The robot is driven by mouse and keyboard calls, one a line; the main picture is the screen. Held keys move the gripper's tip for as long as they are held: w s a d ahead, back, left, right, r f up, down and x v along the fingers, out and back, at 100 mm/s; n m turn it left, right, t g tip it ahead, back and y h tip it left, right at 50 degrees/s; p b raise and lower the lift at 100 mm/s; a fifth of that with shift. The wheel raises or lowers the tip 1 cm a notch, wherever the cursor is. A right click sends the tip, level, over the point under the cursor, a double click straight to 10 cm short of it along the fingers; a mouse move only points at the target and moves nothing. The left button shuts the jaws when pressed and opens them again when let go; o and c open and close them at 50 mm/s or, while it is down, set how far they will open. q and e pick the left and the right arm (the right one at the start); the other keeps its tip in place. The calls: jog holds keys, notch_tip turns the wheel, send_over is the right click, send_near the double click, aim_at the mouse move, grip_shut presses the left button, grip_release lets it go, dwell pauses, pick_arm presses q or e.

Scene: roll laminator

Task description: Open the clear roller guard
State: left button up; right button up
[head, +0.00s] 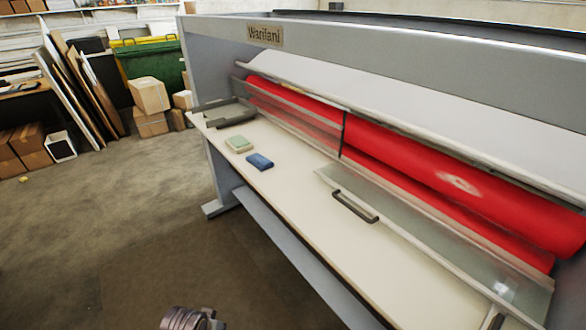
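The clear roller guard (440,238) is a see-through panel at the right front of the laminator. It slopes down from in front of the red rollers toward the pale table, and its upper edge stands beside the lower roller. A dark bar handle (355,207) is on its front left part. No gripper touches the handle. A grey ribbed part of my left arm or gripper (190,319) shows at the bottom edge, well apart from the guard; its fingers are not clear. A small grey piece at the bottom right edge may be mine; I cannot tell.
The upper red roller (450,180) runs along the machine, with another clear panel (295,122) further left. A green pad (239,144), a blue block (260,162) and a grey tray (228,114) lie on the table's far end. Boxes (149,95) stand on the left floor.

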pick_arm(q)
jog(key=s+f+g, duration=0.1)
jog(key=s+f, duration=0.2)
jog(key=f, duration=1.1)
jog(key=s+f, duration=0.3)
jog(key=f, duration=1)
jog(key=s+a+f, duration=0.2)
jog(key=s+f, duration=0.6)
jog(key=s, duration=0.2)
jog(key=s+a+f+g, duration=0.1)
jog(key=s+a+f, duration=0.1)
jog(key=s+f, duration=0.7)
jog(key=shift+s+a, duration=0.2)
jog(key=shift+s, duration=0.6)
jog(key=shift+w, duration=0.1)
